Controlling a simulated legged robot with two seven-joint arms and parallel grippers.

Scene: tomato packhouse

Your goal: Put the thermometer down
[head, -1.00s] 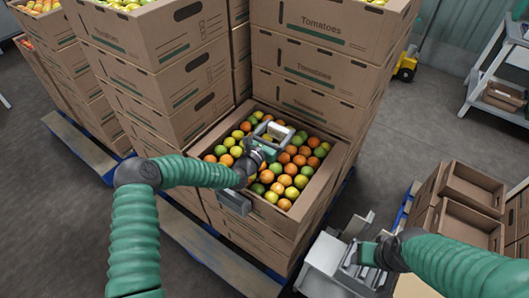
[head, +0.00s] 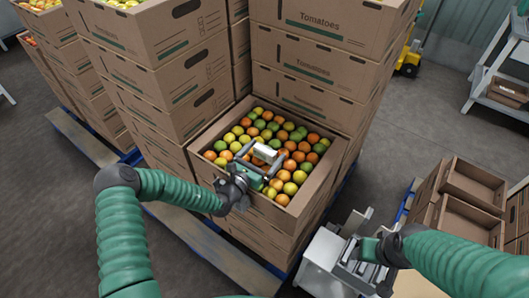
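My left gripper (head: 262,160) is above the near part of an open cardboard tomato crate (head: 205,150). Its two grey fingers stand on either side of a small pale, box-like thing, which I take to be the thermometer (head: 265,152). The gripper is shut on it. Red, orange, yellow and green tomatoes (head: 290,138) fill the crate below. I cannot tell whether the thermometer touches them. My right gripper (head: 362,250) is at the lower right, over a light grey box-shaped unit (head: 322,262). Its fingers blend with the grey parts there, so their opening is unclear.
Tall stacks of tomato cartons (head: 315,65) rise behind and to the left of the open crate. Empty brown crates (head: 472,185) stand at the right. A grey shelf cart (head: 505,85) is at the far right. Bare floor (head: 430,115) lies between.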

